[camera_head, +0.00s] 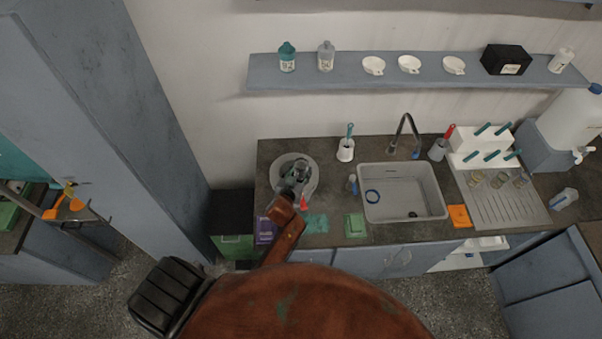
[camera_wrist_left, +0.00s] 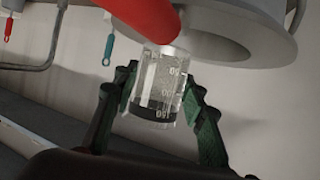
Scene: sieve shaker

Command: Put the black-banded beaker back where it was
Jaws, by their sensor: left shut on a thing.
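The black-banded beaker (camera_wrist_left: 160,78) is clear glass with white graduation marks. The left wrist view is turned over, with wall-side brushes hanging downward, and the band shows at the beaker's lower end there. My left gripper (camera_wrist_left: 158,92) has dark green fingers, one on each side of the beaker, shut on it. In the head view my left gripper (camera_head: 297,176) is over the round grey basin (camera_head: 279,167) at the counter's left end and hides most of the beaker. The wrist view shows the basin's rim (camera_wrist_left: 265,35) close to the beaker. My right gripper is out of view.
A red thing (camera_wrist_left: 145,15) is close by the beaker. The sink (camera_head: 385,207) lies right of the basin; a drainboard (camera_head: 510,205) with several small glass vessels is farther right. A white brush holder (camera_head: 345,152) and a green sponge (camera_head: 355,225) are near.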

